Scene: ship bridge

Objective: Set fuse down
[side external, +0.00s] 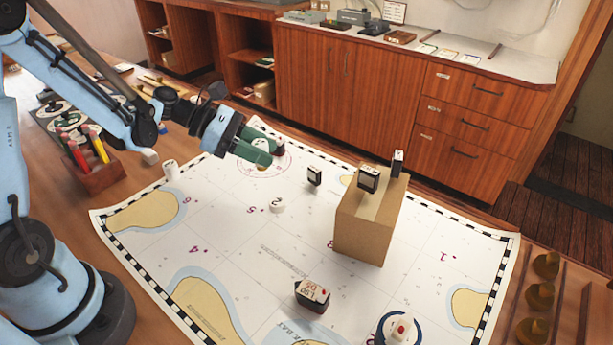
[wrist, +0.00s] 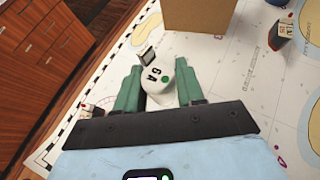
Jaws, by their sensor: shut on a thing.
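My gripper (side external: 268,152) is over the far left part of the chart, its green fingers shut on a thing. In the wrist view, my gripper (wrist: 158,90) has a white rounded piece (wrist: 158,78) between the fingers, which I take to be the fuse.
A cardboard box (side external: 365,225) stands on the chart with dark blocks on or beside its top. A pencil holder (side external: 95,175) stands at left. The chart's middle has free room.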

